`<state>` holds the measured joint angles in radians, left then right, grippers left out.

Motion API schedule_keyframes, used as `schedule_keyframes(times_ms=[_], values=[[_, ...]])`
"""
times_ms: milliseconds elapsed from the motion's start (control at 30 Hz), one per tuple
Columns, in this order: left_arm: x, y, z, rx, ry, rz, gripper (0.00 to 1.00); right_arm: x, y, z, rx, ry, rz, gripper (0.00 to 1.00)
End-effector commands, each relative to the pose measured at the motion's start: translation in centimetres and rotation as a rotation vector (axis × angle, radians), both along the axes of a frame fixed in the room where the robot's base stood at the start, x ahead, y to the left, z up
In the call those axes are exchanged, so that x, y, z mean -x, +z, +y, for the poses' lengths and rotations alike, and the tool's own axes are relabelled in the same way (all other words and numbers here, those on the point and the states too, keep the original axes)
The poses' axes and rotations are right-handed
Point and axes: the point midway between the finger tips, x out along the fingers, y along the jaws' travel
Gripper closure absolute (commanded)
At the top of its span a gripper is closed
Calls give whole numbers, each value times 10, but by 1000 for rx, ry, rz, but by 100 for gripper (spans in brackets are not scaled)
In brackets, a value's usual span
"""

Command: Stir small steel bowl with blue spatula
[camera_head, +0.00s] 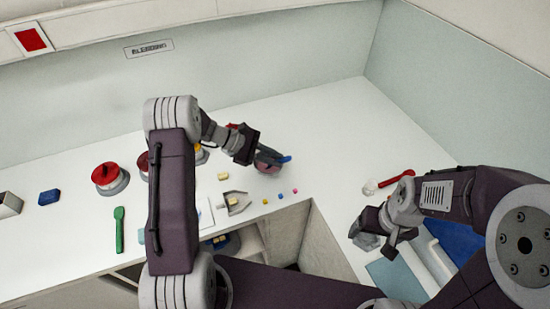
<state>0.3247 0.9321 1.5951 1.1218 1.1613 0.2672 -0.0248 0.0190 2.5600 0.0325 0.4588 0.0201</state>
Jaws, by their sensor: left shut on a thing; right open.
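My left gripper (268,157) is over the back counter, shut on the blue spatula (287,159), of which a short blue part sticks out to the right. Directly below is a small round bowl (268,169) with pinkish contents, partly hidden by the gripper. I take this to be the small steel bowl. I cannot tell whether the spatula's lower end is in the contents. My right gripper (366,237) is open and empty over the right-hand counter, well away from the bowl.
Red-topped pots (107,173), a green spatula (119,229) and a blue block (49,197) stand or lie at the left. A scoop (236,205) and small coloured cubes lie in front of the bowl. A red utensil (397,180) lies at the right. The counter's back right is clear.

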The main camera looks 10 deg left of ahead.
Motion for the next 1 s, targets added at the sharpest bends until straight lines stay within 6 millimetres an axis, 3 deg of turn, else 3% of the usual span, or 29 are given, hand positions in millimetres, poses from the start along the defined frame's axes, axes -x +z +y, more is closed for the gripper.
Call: schedule_keyframes(times_ms=[1000], values=[[0,81,0,1,-1,-2,100,0,62,0,0,0,0,20]])
